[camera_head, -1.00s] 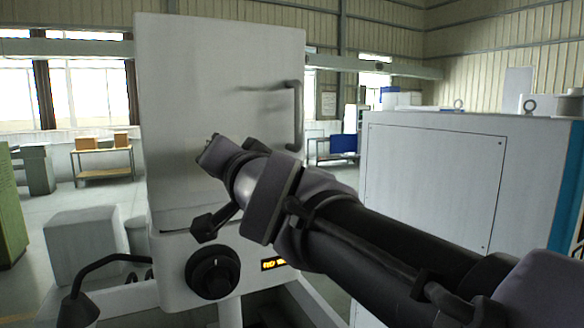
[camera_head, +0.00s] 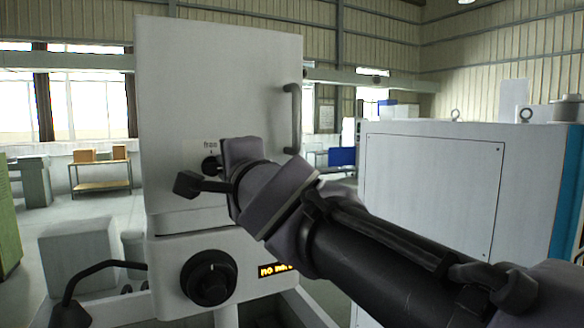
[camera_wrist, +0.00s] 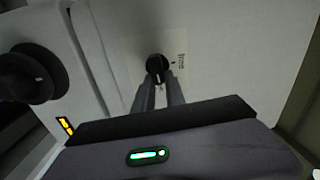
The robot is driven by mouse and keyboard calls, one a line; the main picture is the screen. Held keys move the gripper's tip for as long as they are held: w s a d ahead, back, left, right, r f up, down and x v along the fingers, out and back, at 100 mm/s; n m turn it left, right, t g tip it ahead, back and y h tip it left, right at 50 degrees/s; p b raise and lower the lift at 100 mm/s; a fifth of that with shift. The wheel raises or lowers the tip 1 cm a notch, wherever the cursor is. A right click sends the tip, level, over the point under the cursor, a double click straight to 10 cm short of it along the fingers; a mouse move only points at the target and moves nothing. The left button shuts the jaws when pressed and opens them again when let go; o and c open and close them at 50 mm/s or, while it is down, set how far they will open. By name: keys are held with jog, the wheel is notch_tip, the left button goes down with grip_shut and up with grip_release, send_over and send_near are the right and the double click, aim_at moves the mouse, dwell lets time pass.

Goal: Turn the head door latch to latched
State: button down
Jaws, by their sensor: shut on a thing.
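The head door (camera_head: 220,80) is a tall white panel, shut as far as I can see. Its latch (camera_head: 209,163) is a small black round knob low on the door, below a label reading "free". In the wrist view the latch (camera_wrist: 157,65) sits at the tips of my gripper (camera_wrist: 158,80), whose two grey fingers are closed on it. In the head view my gripper (camera_head: 214,165) reaches the door from the right, and its body hides part of the latch and label. I cannot tell which way the latch points.
A black dial (camera_head: 209,278) and a lit amber display (camera_head: 275,270) are on the white panel below the door. A dark bar handle (camera_head: 291,118) is at the door's right edge. A large white cabinet (camera_head: 435,190) stands to the right.

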jog(key=shift+m, duration=0.5)
jog(key=c, duration=1.4)
grip_release()
jog(key=shift+f, duration=0.1)
